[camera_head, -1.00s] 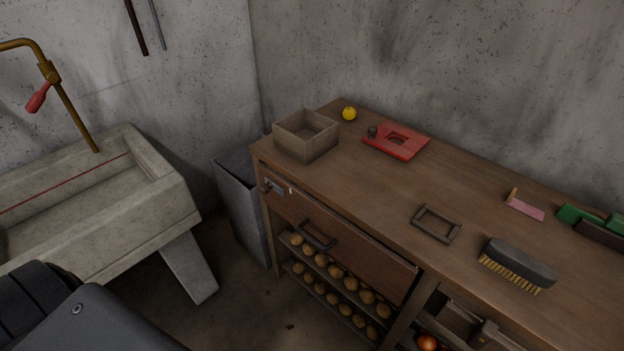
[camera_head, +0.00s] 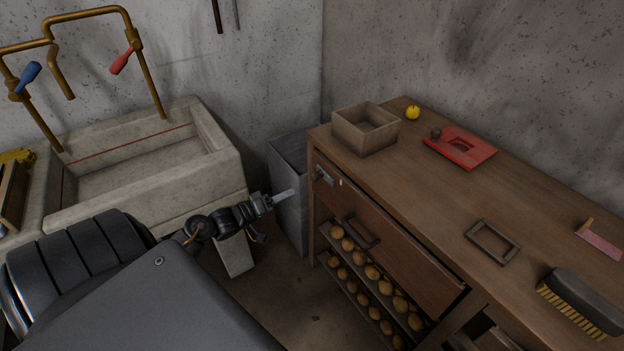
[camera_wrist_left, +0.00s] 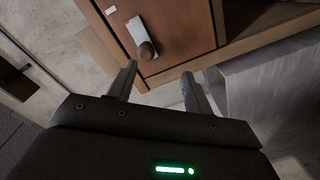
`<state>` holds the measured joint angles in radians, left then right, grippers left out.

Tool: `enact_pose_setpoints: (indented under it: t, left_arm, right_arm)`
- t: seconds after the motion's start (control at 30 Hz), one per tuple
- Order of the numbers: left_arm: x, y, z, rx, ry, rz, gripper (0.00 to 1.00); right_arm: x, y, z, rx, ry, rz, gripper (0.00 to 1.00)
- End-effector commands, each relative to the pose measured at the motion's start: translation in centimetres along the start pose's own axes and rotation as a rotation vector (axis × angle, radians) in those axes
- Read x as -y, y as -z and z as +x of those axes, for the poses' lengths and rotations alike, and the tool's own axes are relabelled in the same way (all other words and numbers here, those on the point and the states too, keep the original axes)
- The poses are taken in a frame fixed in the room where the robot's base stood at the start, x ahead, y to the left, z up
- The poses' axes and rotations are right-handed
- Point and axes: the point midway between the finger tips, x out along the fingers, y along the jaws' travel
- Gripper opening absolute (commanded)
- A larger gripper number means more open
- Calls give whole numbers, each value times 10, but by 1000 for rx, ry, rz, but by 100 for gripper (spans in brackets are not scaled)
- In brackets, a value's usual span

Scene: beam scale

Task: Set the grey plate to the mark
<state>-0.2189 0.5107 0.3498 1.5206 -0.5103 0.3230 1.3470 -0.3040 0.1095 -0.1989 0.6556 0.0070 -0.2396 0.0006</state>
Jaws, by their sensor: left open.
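The grey plate (camera_head: 325,177) is on the wooden front of the bench, near its left end, with a dark round knob (camera_head: 318,175) on it. In the left wrist view the plate (camera_wrist_left: 138,28) lies slanted, its knob (camera_wrist_left: 147,50) at the lower end. A small white mark (camera_head: 340,182) is on the wood beside the plate, apart from it; it also shows in the left wrist view (camera_wrist_left: 110,10). My left gripper (camera_head: 289,194) is open and empty, left of the plate, short of the knob. My right gripper is not in view.
A grey bin (camera_head: 287,160) stands between the stone sink (camera_head: 225,170) and the bench, close to my left gripper. A dark handle (camera_head: 361,232) sticks out of the bench front. The bench top (camera_head: 420,205) carries a box (camera_head: 365,140), a red piece (camera_head: 478,154) and a brush (camera_head: 580,300).

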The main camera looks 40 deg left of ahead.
Motion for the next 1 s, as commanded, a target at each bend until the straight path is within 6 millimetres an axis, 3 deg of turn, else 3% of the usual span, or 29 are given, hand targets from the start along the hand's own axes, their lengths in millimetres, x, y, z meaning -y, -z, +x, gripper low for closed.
enact_pose_setpoints:
  t: [0.1, 0.37, 0.8, 1.0]
  left_arm:
    - [-17, 14, 2, -2, -48, -21, 51]
    - [-20, 16, 13, -4, -53, -25, 51]
    - [-23, 16, 90, -5, -51, -24, 51]
    - [-24, 16, 107, -4, -50, -23, 51]
  right_arm:
    - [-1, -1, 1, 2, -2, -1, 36]
    - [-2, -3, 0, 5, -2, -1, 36]
    - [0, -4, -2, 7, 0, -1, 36]
    - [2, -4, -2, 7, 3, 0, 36]
